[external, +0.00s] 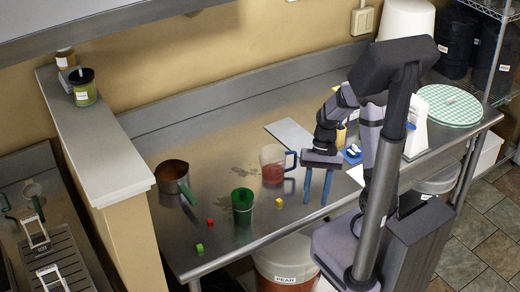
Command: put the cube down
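Three small cubes lie on the steel table: a red cube (210,222), a green cube (200,248) nearer the front edge, and a yellow cube (279,203) to the right of a green cup. My gripper (316,202) points down with its two blue fingers apart. No cube shows between the fingers. It is to the right of the yellow cube and in front of the measuring jug. How high the fingertips are above the table is hard to tell.
A green cup (242,206) stands between the red and yellow cubes. A brown pot (172,177) stands at left. A bucket (285,265) sits below the table's front edge.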

